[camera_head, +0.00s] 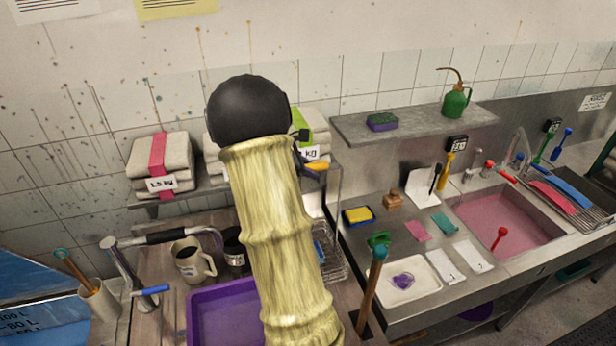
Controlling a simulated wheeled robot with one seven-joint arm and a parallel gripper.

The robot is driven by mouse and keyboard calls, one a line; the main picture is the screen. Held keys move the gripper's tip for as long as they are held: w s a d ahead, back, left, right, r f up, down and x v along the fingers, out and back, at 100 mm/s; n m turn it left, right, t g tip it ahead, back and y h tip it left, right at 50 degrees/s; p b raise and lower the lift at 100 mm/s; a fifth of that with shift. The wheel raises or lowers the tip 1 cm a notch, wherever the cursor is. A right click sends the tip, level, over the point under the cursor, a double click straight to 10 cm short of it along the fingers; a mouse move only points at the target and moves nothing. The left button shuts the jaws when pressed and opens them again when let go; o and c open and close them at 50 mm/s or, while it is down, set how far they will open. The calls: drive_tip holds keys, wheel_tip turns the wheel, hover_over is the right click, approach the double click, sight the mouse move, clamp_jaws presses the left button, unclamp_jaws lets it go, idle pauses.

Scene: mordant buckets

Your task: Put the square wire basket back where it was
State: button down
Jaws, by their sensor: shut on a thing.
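A wire basket (333,262) shows in part at the right side of my arm, low in the gap between the wooden bench and the steel sink counter. My sleeved arm covers its left part, so I cannot see its whole outline or what bears it. Something blue shows at its left edge. My arm, in a pale yellow sleeve with a black rounded joint, rises through the middle of the view. My gripper is hidden behind the arm, and I cannot see whether it touches the basket.
A purple tray (205,318), dark-lined mugs (192,262) and a pot of tools (98,300) stand on the bench at left. A shelf above holds folded cloth bundles (160,160). At right, the counter holds a white tray (420,285), sponges and a pink-filled sink (505,222).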

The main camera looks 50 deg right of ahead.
wheel_tip(320, 180, down, 3)
drive_tip(key=shift+r+p, duration=0.1)
drive_tip(key=shift+p, duration=0.3)
drive_tip(key=c, duration=1.2)
unclamp_jaws()
drive_tip(key=shift+f, duration=0.25)
drive_tip(key=shift+r, duration=0.15)
drive_tip(key=b+v, duration=0.4)
drive_tip(key=v, duration=0.8)
